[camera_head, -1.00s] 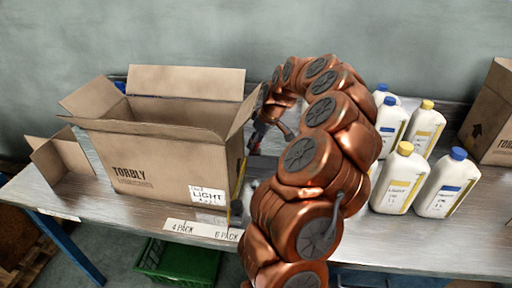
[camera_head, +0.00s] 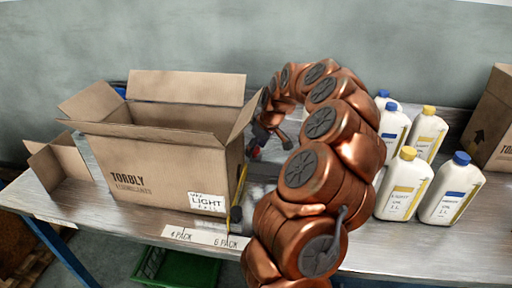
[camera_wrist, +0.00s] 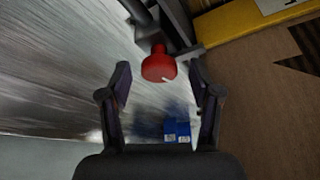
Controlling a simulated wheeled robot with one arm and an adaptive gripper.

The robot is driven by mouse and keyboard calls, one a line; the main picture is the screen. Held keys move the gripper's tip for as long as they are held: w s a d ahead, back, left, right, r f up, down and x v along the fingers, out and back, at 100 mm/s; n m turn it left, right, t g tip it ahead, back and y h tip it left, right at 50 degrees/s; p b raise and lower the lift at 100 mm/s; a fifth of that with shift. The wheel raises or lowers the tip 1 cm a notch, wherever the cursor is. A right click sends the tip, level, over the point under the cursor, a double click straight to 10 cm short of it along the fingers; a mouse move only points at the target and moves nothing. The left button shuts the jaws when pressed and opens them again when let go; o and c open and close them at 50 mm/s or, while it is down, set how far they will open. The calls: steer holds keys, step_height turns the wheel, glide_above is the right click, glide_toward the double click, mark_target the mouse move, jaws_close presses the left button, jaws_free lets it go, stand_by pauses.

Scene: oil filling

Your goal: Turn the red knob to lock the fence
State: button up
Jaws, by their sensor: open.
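The red knob (camera_wrist: 158,68) shows in the wrist view, mounted on a dark metal bracket (camera_wrist: 178,25). My gripper (camera_wrist: 160,78) is open, with one finger on each side of the knob's lower part. I see a gap between each finger and the knob. The fence, a yellow strip (camera_wrist: 235,20), runs along the cardboard box at upper right in the wrist view. In the head view a thin strip of it (camera_head: 242,180) shows at the box's right edge. In the head view my arm largely hides the gripper and knob area.
The open TORBLY box (camera_head: 165,170) stands on the metal table (camera_head: 400,250), with a smaller box (camera_head: 58,162) at left. Several white bottles (camera_head: 402,185) stand to the right of my arm. A blue object (camera_wrist: 177,130) lies below the knob in the wrist view. A green crate (camera_head: 180,270) is under the table.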

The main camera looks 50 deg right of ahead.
steer(key=v, duration=1.2)
